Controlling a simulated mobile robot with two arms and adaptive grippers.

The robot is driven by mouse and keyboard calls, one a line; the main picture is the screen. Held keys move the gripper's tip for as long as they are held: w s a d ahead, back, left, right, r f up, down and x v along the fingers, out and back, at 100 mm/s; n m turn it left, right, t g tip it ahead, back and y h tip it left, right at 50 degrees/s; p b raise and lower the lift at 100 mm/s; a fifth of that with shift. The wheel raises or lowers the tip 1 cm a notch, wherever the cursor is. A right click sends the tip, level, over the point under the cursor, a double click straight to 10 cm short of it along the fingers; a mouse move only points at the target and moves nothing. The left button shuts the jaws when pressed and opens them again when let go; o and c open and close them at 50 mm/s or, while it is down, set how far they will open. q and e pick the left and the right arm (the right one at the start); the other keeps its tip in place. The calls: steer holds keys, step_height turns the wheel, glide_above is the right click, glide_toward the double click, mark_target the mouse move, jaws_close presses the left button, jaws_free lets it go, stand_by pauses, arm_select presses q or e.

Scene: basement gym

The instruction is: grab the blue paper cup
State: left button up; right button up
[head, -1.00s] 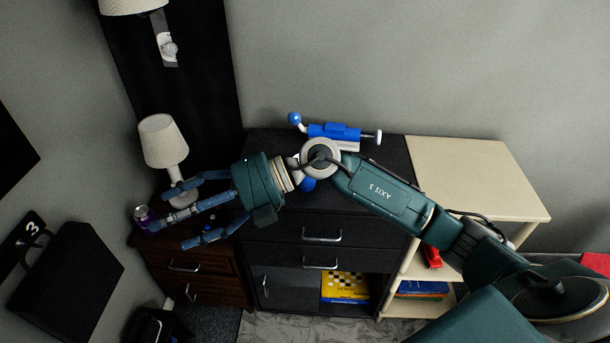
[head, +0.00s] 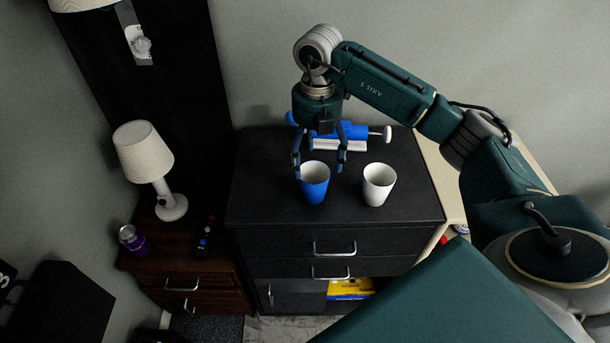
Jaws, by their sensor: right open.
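The blue paper cup (head: 315,189) stands upright on the black cabinet top (head: 270,205), its white inside facing up. A white cup (head: 378,185) stands upright just to its right, with a small gap between them. My right gripper (head: 320,164) is open and empty, its fingers pointing down at the blue cup's back rim. One fingertip overlaps the cup's left rim in the picture and another is at its right; I cannot tell if they touch it. My left gripper is not in view.
A blue and white device (head: 350,133) lies behind the cups, close behind my right fingers. A lamp (head: 147,160), a purple can (head: 133,240) and a small black item with buttons (head: 207,236) are on the wooden nightstand at left. The cabinet's front top is clear.

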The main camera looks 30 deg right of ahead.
mark_target(317, 172)
steer(key=f, duration=0.2)
steer(key=s+f, duration=0.1)
steer(key=shift+s+a+f+p, duration=0.1)
steer(key=shift+f+p, duration=0.25)
steer(key=shift+p, duration=0.05)
steer(key=f, duration=0.1)
steer(key=f+p, duration=0.1)
steer(key=f, duration=0.1)
steer(key=f+p, duration=0.1)
steer(key=shift+w+a+f, duration=0.2)
steer(key=shift+w+a, duration=0.1)
steer(key=shift+f, duration=0.45)
steer(key=shift+c, duration=0.3)
steer(key=c, duration=0.9)
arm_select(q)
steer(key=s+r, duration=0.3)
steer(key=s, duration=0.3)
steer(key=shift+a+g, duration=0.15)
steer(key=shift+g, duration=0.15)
arm_select(e)
steer(key=shift+o, duration=0.2)
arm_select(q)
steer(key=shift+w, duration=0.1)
